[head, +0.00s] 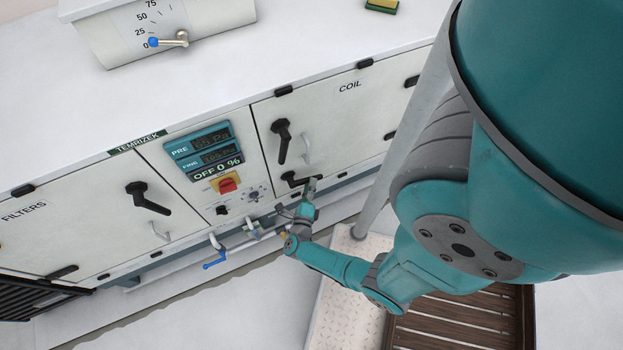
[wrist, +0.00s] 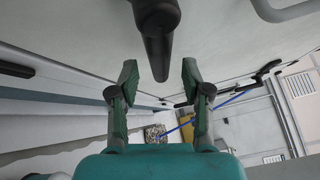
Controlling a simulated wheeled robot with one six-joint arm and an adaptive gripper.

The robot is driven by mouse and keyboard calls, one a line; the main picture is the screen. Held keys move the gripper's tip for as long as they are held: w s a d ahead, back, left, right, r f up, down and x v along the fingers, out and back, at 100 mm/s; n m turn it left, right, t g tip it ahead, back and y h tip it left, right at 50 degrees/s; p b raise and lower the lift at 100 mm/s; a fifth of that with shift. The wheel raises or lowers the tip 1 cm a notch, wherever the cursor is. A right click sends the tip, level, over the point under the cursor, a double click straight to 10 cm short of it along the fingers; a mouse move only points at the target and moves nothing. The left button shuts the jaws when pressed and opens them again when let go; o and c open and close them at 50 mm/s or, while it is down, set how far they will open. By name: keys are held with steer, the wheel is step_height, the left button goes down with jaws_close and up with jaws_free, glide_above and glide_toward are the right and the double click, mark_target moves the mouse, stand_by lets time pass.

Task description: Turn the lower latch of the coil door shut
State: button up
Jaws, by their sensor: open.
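The coil door (head: 345,115) is a pale panel marked COIL, and it looks flush with the cabinet front. Its lower latch (head: 293,179) is a black lever at the door's lower left, lying roughly sideways and partly hidden by my gripper (head: 310,187). In the wrist view the black lever (wrist: 157,35) comes down from the top centre, its free end between my two open fingers (wrist: 159,70) in the picture. Clear space shows on both sides of it. Whether a finger touches it, I cannot tell. The upper latch (head: 283,140) points downward.
A grey pull handle (head: 306,148) is beside the latches. Left is a control panel (head: 203,148) with a red-yellow switch (head: 227,185). A pipe with a blue valve lever (head: 214,259) runs below. A slatted wooden pallet (head: 460,325) and grey post (head: 400,150) stand right.

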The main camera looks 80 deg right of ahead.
steer(key=shift+w+d, duration=0.15)
steer(key=shift+d, duration=1.45)
steer(key=shift+c, duration=0.2)
jaws_close()
